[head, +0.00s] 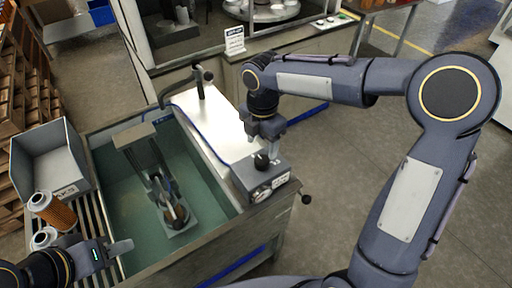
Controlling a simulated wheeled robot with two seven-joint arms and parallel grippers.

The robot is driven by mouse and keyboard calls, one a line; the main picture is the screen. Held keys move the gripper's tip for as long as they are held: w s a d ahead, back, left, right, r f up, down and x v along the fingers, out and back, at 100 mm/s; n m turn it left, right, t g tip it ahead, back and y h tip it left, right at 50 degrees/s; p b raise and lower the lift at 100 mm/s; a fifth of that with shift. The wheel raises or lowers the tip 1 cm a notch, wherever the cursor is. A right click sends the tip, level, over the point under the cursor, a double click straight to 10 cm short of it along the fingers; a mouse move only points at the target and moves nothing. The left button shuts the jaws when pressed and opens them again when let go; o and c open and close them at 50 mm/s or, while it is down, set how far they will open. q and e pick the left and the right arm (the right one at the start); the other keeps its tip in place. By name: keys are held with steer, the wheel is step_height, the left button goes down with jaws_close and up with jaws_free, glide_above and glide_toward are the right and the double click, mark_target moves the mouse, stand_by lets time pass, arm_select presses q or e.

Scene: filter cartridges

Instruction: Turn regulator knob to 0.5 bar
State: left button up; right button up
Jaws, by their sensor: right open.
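The regulator is a grey box (243,176) on the right end of the tank's rim. Its black knob (261,160) stands on top. A small round gauge (262,194) and a white label (281,181) sit on its front; the needle and print are too small to read. My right gripper (266,147) points down just above the knob, open; I cannot tell whether its fingers touch or straddle the knob. My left gripper (126,246) is at the lower left over the slatted rack, away from the regulator; its finger gap does not show clearly.
A tank of greenish water (115,185) holds a submerged fixture (172,205). Filter cartridges (52,210) stand on the slatted rack beside a grey bin (42,155). A white panel (222,128) and a black-handled lever (199,82) lie behind the regulator. The floor to the right is open.

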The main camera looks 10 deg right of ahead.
mark_target(262, 160)
step_height(262, 160, down, 7)
steer(key=shift+s+r, duration=0.1)
steer(key=shift+d, duration=0.1)
steer(key=c, duration=1)
